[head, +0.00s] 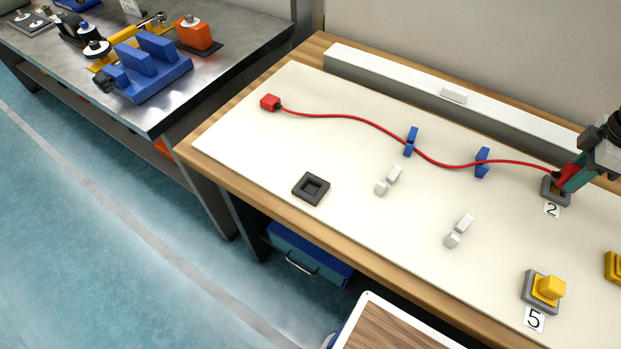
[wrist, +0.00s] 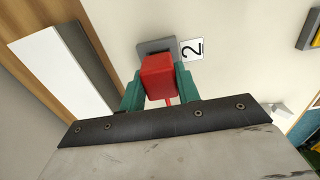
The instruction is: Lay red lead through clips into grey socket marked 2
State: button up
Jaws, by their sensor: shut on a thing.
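The red lead (head: 345,116) runs from a red block (head: 270,102) at the board's far left, through two blue clips (head: 410,141) (head: 482,162), to a red plug at its right end. My gripper (head: 567,182) is shut on that red plug (wrist: 157,77), with a green finger on each side. The plug is at the grey socket (head: 549,196) beside the label 2 (head: 552,210). In the wrist view the plug covers part of the socket (wrist: 157,46). I cannot tell how deep the plug sits.
Two white clips (head: 389,181) (head: 459,231) and an empty dark socket (head: 311,188) stand nearer the front of the board (head: 400,250). A yellow plug (head: 548,289) sits in the socket marked 5. A long white-topped bar (head: 430,90) runs along the back.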

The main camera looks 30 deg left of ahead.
jog(key=shift+f, duration=1)
dwell(0.9)
jog(key=o, duration=1.1)
jog(key=shift+r, duration=3.9)
